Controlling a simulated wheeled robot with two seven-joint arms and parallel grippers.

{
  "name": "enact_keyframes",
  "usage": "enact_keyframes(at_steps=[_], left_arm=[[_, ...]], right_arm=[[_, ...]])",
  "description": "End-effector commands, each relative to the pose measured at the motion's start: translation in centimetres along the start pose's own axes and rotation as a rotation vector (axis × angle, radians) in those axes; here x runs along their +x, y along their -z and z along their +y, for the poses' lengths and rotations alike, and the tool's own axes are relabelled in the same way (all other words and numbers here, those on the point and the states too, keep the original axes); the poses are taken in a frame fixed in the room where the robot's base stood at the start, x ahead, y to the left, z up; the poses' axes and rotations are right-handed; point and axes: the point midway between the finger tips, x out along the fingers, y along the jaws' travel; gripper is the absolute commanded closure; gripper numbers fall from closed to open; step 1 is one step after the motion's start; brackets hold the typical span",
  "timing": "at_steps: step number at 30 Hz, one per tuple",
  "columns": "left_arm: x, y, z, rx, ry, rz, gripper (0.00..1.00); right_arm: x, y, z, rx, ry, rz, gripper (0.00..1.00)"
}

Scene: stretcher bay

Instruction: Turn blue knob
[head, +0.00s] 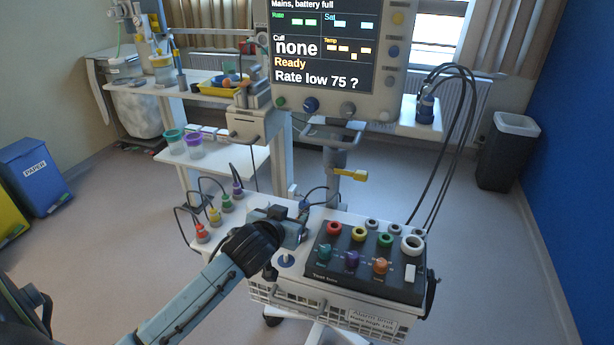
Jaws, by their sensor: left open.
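A dark blue knob (311,105) sits on the lower front edge of the monitor (330,50), between a green knob (281,103) and a pale knob (348,112). A smaller blue round control (391,51) is on the monitor's right side. My left gripper (298,221) is open over the trolley top, well below the monitor and left of the black test box. It is apart from the blue knob. Its fingertips are small and partly hidden behind its wrist. My right gripper is not in view.
The black test box (372,292) has coloured sockets and knobs. A white post with a blue top (285,262) stands beside my left gripper. Coloured plugs with cables (214,216) stand at the trolley's left. Black cables (452,150) hang at the right. A yellow lever (350,175) sticks out under the monitor.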

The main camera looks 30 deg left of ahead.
Motion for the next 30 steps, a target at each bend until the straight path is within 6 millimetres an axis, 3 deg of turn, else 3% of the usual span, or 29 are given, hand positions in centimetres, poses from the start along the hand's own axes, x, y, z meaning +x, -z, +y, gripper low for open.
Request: enact_keyframes(at_steps=[1,3,6,9,14,30], left_arm=[[-0.7,5.2,-0.7,-0.031,0.005,0.108,0.48],[-1.9,10.5,-1.3,-0.075,0.002,0.228,0.48],[-3.6,15.6,-1.9,-0.121,-0.005,0.347,0.48],[-4.7,18.1,-2.2,-0.146,-0.013,0.411,0.48],[-4.2,19.4,-2.3,-0.155,-0.016,0.433,0.48],[4.1,23.0,-2.4,-0.153,-0.015,0.428,0.48]], right_arm=[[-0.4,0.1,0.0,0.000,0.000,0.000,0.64],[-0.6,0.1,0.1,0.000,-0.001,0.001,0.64],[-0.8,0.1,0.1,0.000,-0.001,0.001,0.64],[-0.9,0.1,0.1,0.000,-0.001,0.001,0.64],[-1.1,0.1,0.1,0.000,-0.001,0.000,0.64],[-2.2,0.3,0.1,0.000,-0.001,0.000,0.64]])
